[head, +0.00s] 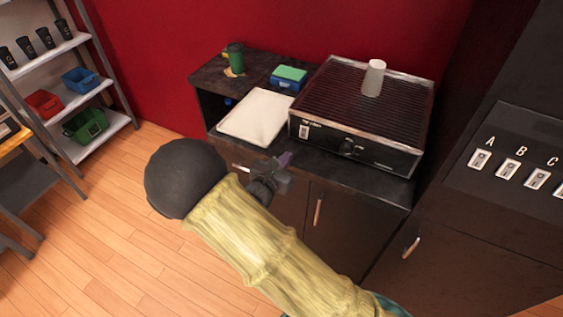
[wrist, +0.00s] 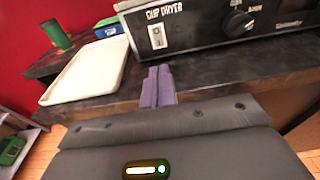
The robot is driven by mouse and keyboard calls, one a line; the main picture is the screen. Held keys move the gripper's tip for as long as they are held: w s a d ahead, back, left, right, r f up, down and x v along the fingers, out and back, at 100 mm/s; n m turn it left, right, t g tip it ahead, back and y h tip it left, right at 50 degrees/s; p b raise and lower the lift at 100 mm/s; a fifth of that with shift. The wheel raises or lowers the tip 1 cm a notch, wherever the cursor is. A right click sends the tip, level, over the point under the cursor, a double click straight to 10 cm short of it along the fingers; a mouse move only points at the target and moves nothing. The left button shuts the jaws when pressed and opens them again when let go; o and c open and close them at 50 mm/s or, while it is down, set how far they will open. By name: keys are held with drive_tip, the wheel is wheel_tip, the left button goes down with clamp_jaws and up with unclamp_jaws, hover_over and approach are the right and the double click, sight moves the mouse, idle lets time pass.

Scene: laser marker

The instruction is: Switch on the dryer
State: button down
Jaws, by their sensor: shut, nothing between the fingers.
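The dryer (head: 355,125) is a black and steel box with a ribbed top, standing on the dark counter. Its front panel reads "CUP DRYER" in the wrist view (wrist: 200,28). A white rocker switch (wrist: 156,36) sits at the left of that panel; it also shows in the head view (head: 304,131). A black knob (wrist: 238,23) is to the right of the switch. My gripper (wrist: 158,72) has purple fingertips that are together and empty. They are in front of the counter edge, below the switch in the wrist view and apart from the panel.
A white tray (head: 256,116) lies left of the dryer. A white cup (head: 374,78) stands upside down on the dryer. A green cup (head: 235,58) and a blue box with a green top (head: 289,76) are behind the tray. Switches labelled A, B, C (head: 515,172) are at right.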

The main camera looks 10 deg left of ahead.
sight(303, 137)
drive_tip(key=p+x, duration=0.1)
drive_tip(key=x, duration=0.8)
drive_tip(key=shift+w+p, duration=0.3)
drive_tip(key=shift+p, duration=0.1)
drive_tip(key=shift+d+f, duration=0.15)
